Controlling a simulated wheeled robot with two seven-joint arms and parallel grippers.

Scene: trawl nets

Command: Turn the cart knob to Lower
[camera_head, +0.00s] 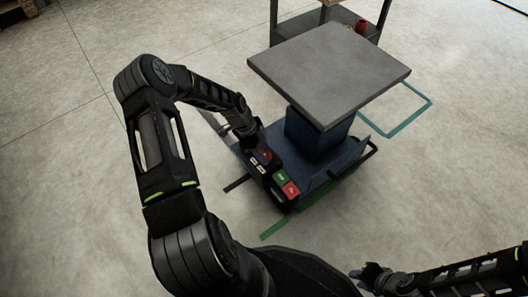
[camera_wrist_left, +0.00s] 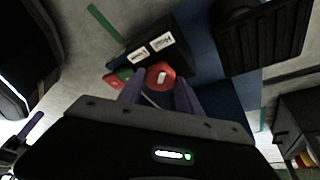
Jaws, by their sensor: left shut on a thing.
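The cart (camera_head: 318,152) has a dark blue base and a raised grey platform. Its control panel carries a green button (camera_head: 281,177), a red button (camera_head: 291,189) and a red round knob (camera_head: 267,155). In the left wrist view the knob (camera_wrist_left: 161,70) shows a short white mark, beside two white labels (camera_wrist_left: 150,48) too small to read. My left gripper (camera_wrist_left: 158,91) has its purple fingers on either side of the knob and is shut on it. The head view shows the left gripper (camera_head: 254,145) low at the panel. My right gripper (camera_head: 371,277) is at the bottom, its jaws unclear.
A grey shelf cart (camera_head: 350,20) with a small red item (camera_head: 361,26) stands behind the platform. The platform overhangs the blue column to the right of my left gripper.

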